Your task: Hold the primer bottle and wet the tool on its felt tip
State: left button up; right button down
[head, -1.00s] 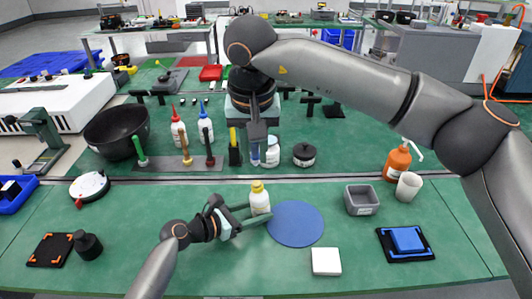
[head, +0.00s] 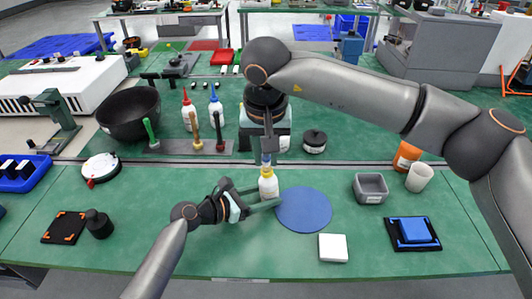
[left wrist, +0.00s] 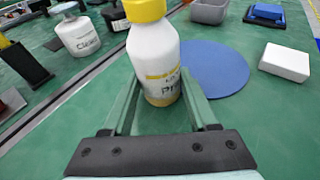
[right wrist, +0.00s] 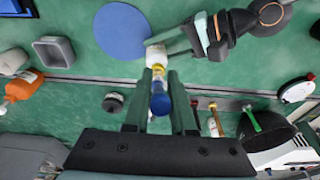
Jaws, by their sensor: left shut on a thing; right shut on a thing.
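The primer bottle (head: 268,187) is white with a yellow top and stands upright near the middle of the bench, left of the blue round mat. My left gripper (head: 262,200) is shut around its body; in the left wrist view the bottle (left wrist: 157,62) sits between the fingers. My right gripper (head: 266,144) points down above the bottle, shut on a tool with a blue part (right wrist: 160,100). The tool's lower end is over or at the bottle's yellow top in the head view. I cannot tell whether they touch; the felt tip is not clearly visible.
The blue round mat (head: 304,209) and a white block (head: 332,247) lie right of the bottle. A grey bin (head: 370,188) stands farther right. Behind are red-capped (head: 189,116) and blue-capped (head: 215,109) bottles, upright handled tools, and a black bowl (head: 129,110).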

jog(key=shift+f, duration=0.7)
dwell(1.1)
pick_arm(q)
jog(key=shift+f, duration=0.1)
pick_arm(e)
jog(key=shift+w+v, duration=0.25)
jog(key=shift+v, duration=0.9)
jog(key=shift+w+v, duration=0.25)
jog(key=shift+v, duration=0.9)
jog(key=shift+w+v, duration=0.2)
jog(key=shift+v, duration=0.95)
jog(key=shift+r, duration=0.2)
pick_arm(q)
jog(key=o, duration=1.1)
jog(key=shift+c, duration=0.2)
